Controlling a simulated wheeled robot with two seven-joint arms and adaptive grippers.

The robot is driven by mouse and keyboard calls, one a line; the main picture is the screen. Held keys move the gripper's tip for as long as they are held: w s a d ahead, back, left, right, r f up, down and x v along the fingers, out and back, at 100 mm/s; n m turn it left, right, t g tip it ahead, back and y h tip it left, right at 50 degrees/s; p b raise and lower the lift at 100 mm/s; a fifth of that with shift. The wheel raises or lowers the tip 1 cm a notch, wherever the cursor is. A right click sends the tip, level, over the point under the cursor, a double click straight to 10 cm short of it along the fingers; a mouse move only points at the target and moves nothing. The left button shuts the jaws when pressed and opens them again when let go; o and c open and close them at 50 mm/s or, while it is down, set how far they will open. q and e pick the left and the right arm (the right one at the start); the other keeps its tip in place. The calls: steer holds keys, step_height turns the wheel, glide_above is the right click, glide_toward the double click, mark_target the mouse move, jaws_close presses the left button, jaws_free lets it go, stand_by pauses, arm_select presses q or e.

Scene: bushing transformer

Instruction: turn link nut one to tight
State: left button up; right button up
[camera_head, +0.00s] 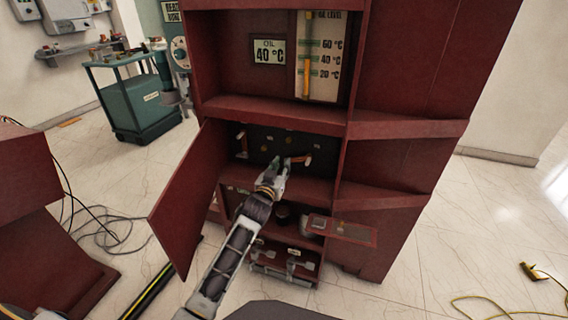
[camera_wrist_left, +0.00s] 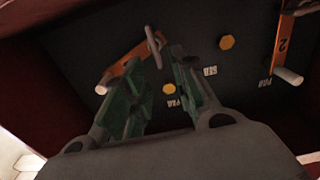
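My left gripper (camera_head: 279,165) reaches into the open middle compartment of the dark red cabinet. In the left wrist view its two green-padded fingers (camera_wrist_left: 160,65) are spread apart. A small grey winged nut (camera_wrist_left: 154,42) lies just beyond and between the fingertips, on an orange link (camera_wrist_left: 122,74); I cannot tell whether a finger touches it. The orange link also shows to the right of the gripper in the head view (camera_head: 304,160). Its number is not readable, and the fingers partly cover it. A second orange link marked 2 (camera_wrist_left: 283,45) stands on the panel. My right gripper is not in view.
The cabinet door (camera_head: 190,185) stands open left of my arm. The black panel (camera_wrist_left: 225,85) carries yellow hexagonal studs (camera_wrist_left: 227,42) and small labels. A green cart (camera_head: 140,105) stands at the back left.

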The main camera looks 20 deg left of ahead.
arm_select(q)
steer(key=shift+w+b, duration=0.35)
steer(key=shift+w, duration=1.25)
jaws_close()
